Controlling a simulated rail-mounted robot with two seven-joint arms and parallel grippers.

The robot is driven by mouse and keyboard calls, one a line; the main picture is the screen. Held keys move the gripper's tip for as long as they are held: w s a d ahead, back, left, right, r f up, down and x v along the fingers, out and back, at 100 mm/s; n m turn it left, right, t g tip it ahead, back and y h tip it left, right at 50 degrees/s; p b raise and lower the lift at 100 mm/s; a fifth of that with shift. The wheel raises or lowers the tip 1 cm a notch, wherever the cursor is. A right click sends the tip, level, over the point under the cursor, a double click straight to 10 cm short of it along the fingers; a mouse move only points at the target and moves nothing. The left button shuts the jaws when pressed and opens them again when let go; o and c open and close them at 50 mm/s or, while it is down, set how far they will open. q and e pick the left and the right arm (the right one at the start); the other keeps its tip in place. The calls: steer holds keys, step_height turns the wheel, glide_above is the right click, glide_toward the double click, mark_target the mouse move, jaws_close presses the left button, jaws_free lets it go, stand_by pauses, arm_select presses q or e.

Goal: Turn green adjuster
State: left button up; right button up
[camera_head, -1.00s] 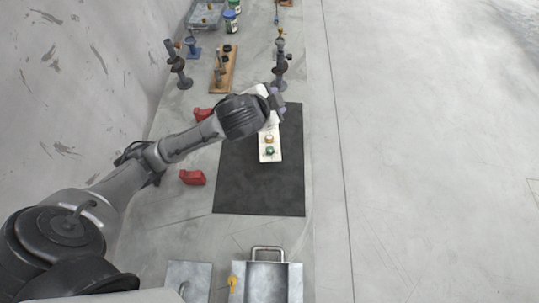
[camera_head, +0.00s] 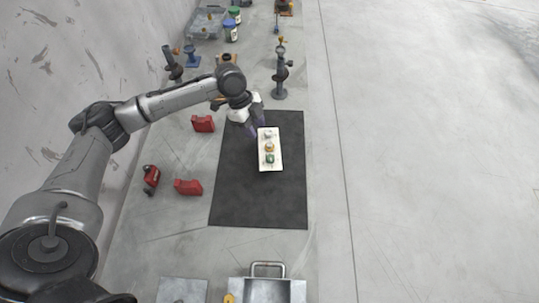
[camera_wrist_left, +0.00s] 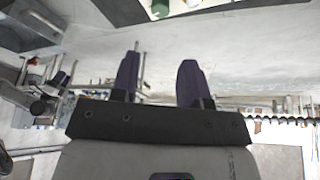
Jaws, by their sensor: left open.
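The green adjuster (camera_head: 269,159) sits near the front end of a small white plate (camera_head: 271,166) on the black mat. A yellow-orange adjuster (camera_head: 269,147) is behind it, and a pale one (camera_head: 267,134) is behind that. My left gripper (camera_head: 256,115) is at the far left corner of the plate, open, with dark purple fingers and nothing visible between them. It is apart from the green adjuster. In the left wrist view the open fingers (camera_wrist_left: 160,78) show, and a green piece is cut off at the top edge. My right gripper is not in view.
Red parts (camera_head: 188,187) lie left of the black mat (camera_head: 240,205). Dark valve-like stands (camera_head: 280,75) stand beyond it. Metal trays (camera_head: 270,290) are at the front edge. The mat is clear around the plate's front and right.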

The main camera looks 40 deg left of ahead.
mark_target(270, 157)
arm_select(q)
steer(key=x, duration=1.3)
steer(key=shift+f, duration=0.4)
steer(key=c, duration=0.6)
steer(key=shift+s+r+n+p, duration=0.1)
steer(key=shift+r+n+p, duration=0.15)
steer(key=shift+p, duration=0.75)
steer(key=shift+c, duration=0.2)
steer(key=n+t+y+p, duration=0.1)
steer(key=n+p, duration=0.2)
steer(key=p, duration=0.2)
steer(key=n+t+y+p, duration=0.1)
steer(key=n+p, duration=0.3)
steer(key=n+t+y+p, duration=0.1)
steer(key=n+p, duration=0.3)
steer(key=p, duration=0.1)
steer(key=shift+s+d+n+p, duration=0.1)
steer(key=shift+d+n+p, duration=0.15)
steer(key=shift+p, duration=0.1)
steer(key=n+y+p, duration=0.1)
steer(key=n+p, duration=0.1)
steer(key=shift+f+n+t, duration=0.1)
steer(key=shift+n+t, duration=0.2)
steer(key=shift+f+n+y+p, duration=0.1)
steer(key=shift+n+y+p, duration=0.2)
steer(key=shift+n+p, duration=0.3)
